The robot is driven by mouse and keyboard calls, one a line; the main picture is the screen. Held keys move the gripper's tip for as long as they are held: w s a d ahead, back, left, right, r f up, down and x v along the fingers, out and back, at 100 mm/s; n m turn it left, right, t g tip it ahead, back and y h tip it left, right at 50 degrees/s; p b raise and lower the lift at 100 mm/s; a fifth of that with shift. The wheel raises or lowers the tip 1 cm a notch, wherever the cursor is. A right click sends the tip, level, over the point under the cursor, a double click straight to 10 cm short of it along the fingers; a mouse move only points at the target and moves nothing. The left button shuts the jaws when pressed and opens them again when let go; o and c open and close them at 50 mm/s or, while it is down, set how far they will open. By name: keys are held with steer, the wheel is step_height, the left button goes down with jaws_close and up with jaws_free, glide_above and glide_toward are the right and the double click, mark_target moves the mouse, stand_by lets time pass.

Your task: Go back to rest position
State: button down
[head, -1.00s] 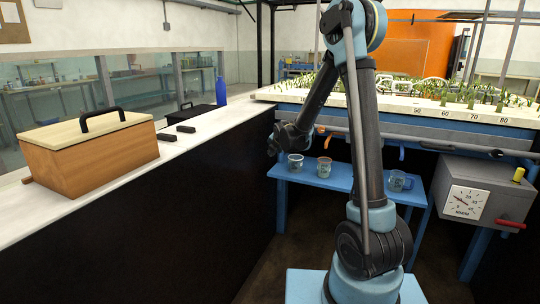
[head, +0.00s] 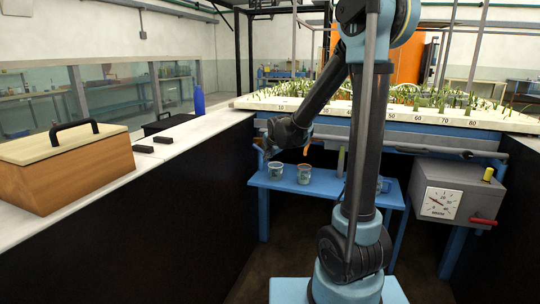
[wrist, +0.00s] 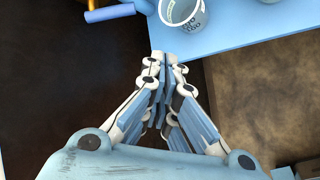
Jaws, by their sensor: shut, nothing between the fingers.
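My arm stands upright in the head view, bent at the top, with its forearm hanging down to the left. My gripper (head: 268,151) is small and dark there, above the left end of a blue bench (head: 335,190). In the wrist view my gripper (wrist: 165,62) is shut, its fingertips together with nothing between them. A labelled cup (wrist: 184,12) stands on the blue bench (wrist: 235,28) just beyond the fingertips, apart from them.
Cups (head: 304,174) stand on the bench; one is partly behind my arm. A white counter (head: 165,152) with a wooden box (head: 65,170) runs along the left. A planted flume (head: 420,115) lies behind. A grey dial box (head: 450,195) is at right. Dark floor is between.

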steer(key=s+d+m+g+h, duration=0.2)
steer(key=s+d+m+g, duration=0.1)
steer(key=s+d+m, duration=1.25)
steer(key=s+d+f+m+g, duration=0.1)
steer(key=s+f+m, duration=0.1)
steer(key=s, duration=0.6)
steer(key=s+d+f+m+g, duration=0.1)
steer(key=s+m, duration=0.3)
steer(key=s, duration=0.4)
steer(key=s+d+f+m+g, duration=0.1)
steer(key=s+d+f+m, duration=0.2)
steer(key=s, duration=0.5)
steer(key=shift+d+f+m, duration=0.25)
steer(key=shift+f+m, duration=0.1)
steer(key=shift+m, duration=0.1)
steer(key=shift+w+f, duration=0.2)
steer(key=shift+w, duration=0.2)
